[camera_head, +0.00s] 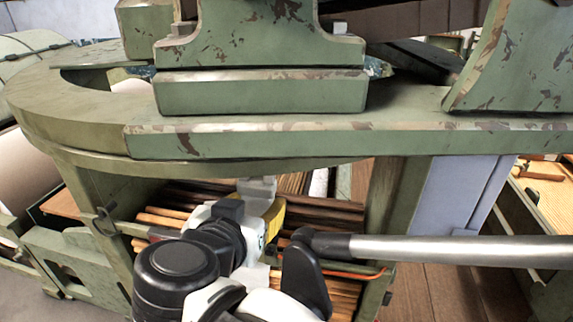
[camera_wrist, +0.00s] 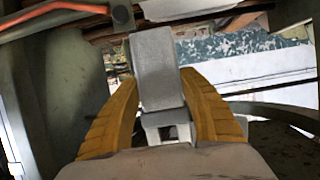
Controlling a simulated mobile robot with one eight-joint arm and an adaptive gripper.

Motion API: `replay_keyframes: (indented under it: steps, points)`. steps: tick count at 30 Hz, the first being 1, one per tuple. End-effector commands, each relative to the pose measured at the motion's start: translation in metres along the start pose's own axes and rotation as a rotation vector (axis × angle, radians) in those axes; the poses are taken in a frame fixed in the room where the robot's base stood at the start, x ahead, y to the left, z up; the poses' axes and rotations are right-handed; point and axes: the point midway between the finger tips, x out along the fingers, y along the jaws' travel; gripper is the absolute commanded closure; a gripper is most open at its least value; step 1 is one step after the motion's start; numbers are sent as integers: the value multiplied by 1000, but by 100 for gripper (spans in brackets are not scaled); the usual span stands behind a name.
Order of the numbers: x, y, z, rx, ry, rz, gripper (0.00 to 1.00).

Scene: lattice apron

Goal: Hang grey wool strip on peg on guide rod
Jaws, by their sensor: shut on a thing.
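My gripper (camera_wrist: 158,85) has yellow fingers closed on the sides of a grey piece, which I take to be the grey wool strip (camera_wrist: 157,65). In the head view my gripper (camera_head: 268,218) is under the green machine's ledge, and the strip's grey top (camera_head: 258,187) stands above the yellow fingers. A thin rod, perhaps the guide rod (camera_head: 128,228), shows at the left with a dark fitting (camera_head: 104,213). In the wrist view a dark block (camera_wrist: 122,16) sits just beyond the strip's upper left, apart from it in the picture; I cannot tell if it is the peg.
The thick green ledge (camera_head: 250,142) overhangs my arm. Green posts (camera_head: 398,205) stand on both sides of the opening. Wooden rods (camera_head: 325,214) lie stacked behind my gripper. An orange-red strip (camera_head: 345,275) runs at the lower right. Wooden floor is open at the right.

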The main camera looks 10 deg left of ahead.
Motion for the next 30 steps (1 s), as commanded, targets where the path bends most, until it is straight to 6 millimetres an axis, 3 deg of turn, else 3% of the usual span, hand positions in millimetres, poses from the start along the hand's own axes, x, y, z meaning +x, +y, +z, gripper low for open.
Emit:
replay_keyframes:
  steps: [18,30]
  points:
    - [53,0,-22,1,0,2,74]
    - [63,0,-26,0,0,0,74]
